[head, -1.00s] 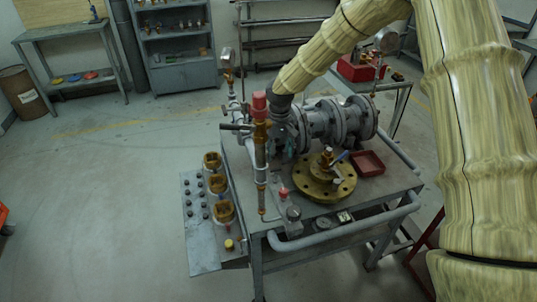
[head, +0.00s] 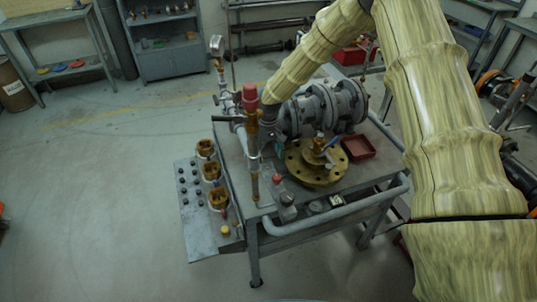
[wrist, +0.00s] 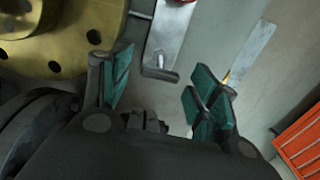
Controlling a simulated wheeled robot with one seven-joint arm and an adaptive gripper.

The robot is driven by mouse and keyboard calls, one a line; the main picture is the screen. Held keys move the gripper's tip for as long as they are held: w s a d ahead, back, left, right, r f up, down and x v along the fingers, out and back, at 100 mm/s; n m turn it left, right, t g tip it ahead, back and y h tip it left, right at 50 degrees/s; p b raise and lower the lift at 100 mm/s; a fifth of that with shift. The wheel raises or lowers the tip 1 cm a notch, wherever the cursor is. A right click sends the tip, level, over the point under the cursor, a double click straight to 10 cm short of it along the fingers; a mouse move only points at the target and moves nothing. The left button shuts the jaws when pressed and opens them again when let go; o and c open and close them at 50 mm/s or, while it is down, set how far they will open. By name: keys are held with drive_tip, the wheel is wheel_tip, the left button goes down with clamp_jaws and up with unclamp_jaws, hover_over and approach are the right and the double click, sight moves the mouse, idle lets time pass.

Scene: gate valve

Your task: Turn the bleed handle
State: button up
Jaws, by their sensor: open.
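My gripper (wrist: 155,95) is open in the wrist view, its green-padded fingers apart. A grey metal strip with a bent end (wrist: 160,50), which looks like a lever, reaches into the picture ahead of the gap. I cannot tell whether it is the bleed handle, and nothing is seen clamped. In the head view my gripper (head: 275,142) points down beside the flanged grey valve (head: 325,108). It is partly hidden behind a brass fitting with a red cap (head: 250,95). A grey lever (head: 228,118) sticks out left of that fitting.
A brass flange (head: 318,178) lies on the cart's top, close to my gripper; it also shows in the wrist view (wrist: 65,40). A red tray (head: 358,147) is right of it. Open floor lies left.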

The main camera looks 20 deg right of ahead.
drive_tip(key=shift+w+f, duration=0.35)
drive_tip(key=shift+f, duration=0.2)
drive_tip(key=shift+w+f, duration=0.3)
drive_tip(key=shift+f, duration=0.2)
drive_tip(key=shift+s, duration=0.35)
drive_tip(key=shift+s+r, duration=0.45)
drive_tip(key=shift+s, duration=0.35)
drive_tip(key=shift+w+f, duration=0.6)
drive_tip(key=shift+w, duration=0.1)
drive_tip(key=c, duration=0.4)
drive_tip(key=shift+w+f, duration=0.1)
drive_tip(key=shift+w, duration=0.05)
drive_tip(key=c, duration=0.4)
drive_tip(key=shift+c, duration=1.2)
drive_tip(key=shift+s+r+p, duration=0.2)
drive_tip(key=shift+r+p, duration=0.05)
drive_tip(key=shift+p, duration=0.05)
